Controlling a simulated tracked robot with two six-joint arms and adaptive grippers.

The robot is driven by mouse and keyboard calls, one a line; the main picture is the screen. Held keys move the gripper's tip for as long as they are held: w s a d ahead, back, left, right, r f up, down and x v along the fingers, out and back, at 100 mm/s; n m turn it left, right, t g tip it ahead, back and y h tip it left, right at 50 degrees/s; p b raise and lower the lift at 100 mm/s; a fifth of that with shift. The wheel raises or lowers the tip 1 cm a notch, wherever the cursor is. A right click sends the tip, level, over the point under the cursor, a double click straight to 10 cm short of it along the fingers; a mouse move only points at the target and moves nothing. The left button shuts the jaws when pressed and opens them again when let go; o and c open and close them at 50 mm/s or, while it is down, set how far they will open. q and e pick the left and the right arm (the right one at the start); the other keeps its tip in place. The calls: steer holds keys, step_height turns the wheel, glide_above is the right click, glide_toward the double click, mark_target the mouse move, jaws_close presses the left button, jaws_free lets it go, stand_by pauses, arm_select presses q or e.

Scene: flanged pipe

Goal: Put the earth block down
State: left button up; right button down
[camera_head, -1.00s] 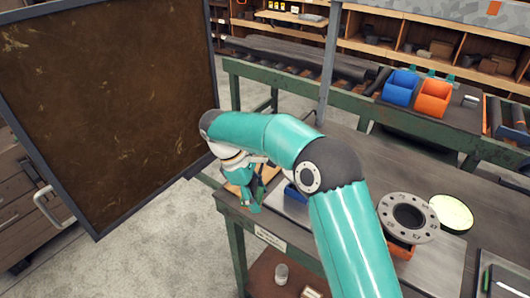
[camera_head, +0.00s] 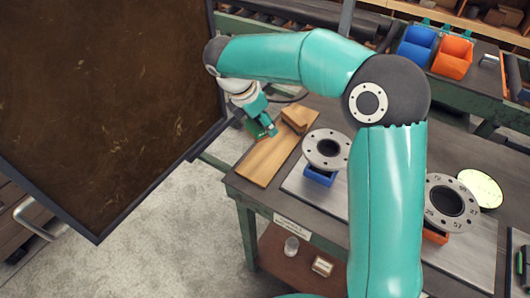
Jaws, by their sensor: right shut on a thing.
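My right gripper (camera_head: 268,128) hangs at the end of the arm, over the far left of the workbench. It is shut on a small dark green block (camera_head: 255,129), which I take to be the earth block. The gripper partly hides it. The block is over or at the left edge of a wooden board (camera_head: 264,161); I cannot tell whether it touches the board. My left gripper is not in view.
A small wooden block (camera_head: 297,118) sits at the board's back end. A flange (camera_head: 326,148) rests on a blue support; another flange (camera_head: 446,201) rests on an orange one. A large brown panel (camera_head: 95,95) stands left. The board's front is clear.

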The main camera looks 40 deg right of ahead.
mark_target(267, 160)
step_height(267, 160, down, 13)
steer(key=shift+f, duration=0.15)
stand_by(0.4)
steer(key=shift+c, duration=1.6)
jaws_free()
steer(key=shift+f, duration=0.1)
steer(key=v, duration=1.2)
steer(key=shift+s, duration=0.15)
